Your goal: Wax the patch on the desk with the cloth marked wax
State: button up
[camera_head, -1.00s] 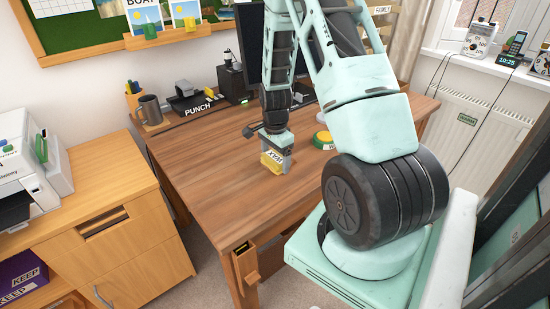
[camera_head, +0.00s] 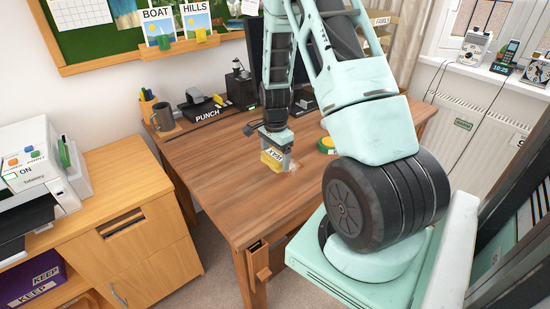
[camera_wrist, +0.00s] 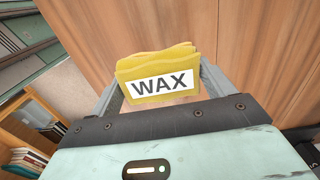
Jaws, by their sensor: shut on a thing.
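The yellow cloth with a white WAX label (camera_wrist: 160,84) is held between the fingers of my gripper (camera_wrist: 158,92) in the wrist view. It also shows in the head view (camera_head: 272,158), low at the desk top; I cannot tell for sure whether it touches the wood. My gripper (camera_head: 275,150) is shut on the cloth. The brown wooden desk (camera_head: 215,175) lies beneath. A pale, dull patch (camera_head: 292,165) shows on the desk just right of the cloth, partly hidden by the cloth and gripper.
A round green and yellow tin (camera_head: 326,145) stands right of the cloth, partly behind my arm. A hole punch marked PUNCH (camera_head: 205,110), a mug (camera_head: 163,118) and a monitor stand at the back. The left and front desk top is clear. A wooden cabinet (camera_head: 120,220) stands left.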

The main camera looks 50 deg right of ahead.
aim_at(275, 155)
jog(key=shift+r+p, duration=1.05)
jog(key=shift+r, duration=0.6)
jog(key=shift+f, duration=0.1)
